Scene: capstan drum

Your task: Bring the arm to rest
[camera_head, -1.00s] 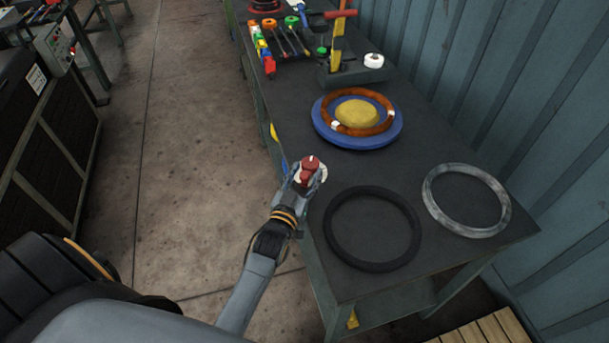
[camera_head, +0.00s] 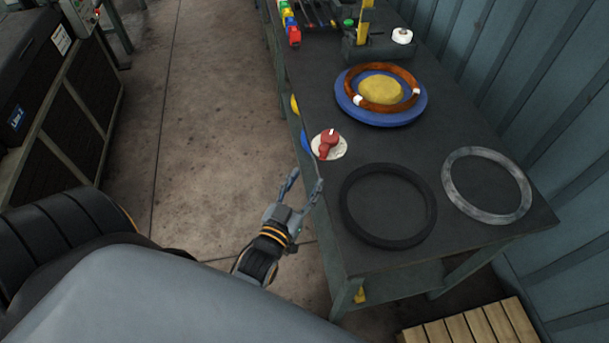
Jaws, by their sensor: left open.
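My left gripper (camera_head: 303,190) is open and empty. It is beside the table's left edge, with its fingers pointing up the picture toward a red knob (camera_head: 330,141). The red knob sits on a round white plate (camera_head: 341,154) at the table's left edge, apart from my fingertips. A blue drum (camera_head: 384,118) with a yellow dome (camera_head: 381,90) stands on the dark table (camera_head: 462,137). A brown ring (camera_head: 398,73) with white marks lies around the dome. My right gripper is not in view.
A black ring (camera_head: 352,225) and a grey mottled ring (camera_head: 488,214) lie flat on the near end of the table. A holder with a yellow upright (camera_head: 365,22) and a white roll (camera_head: 402,36) are farther back. A wooden pallet (camera_head: 475,328) is at lower right. Open floor (camera_head: 215,120) lies left of the table.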

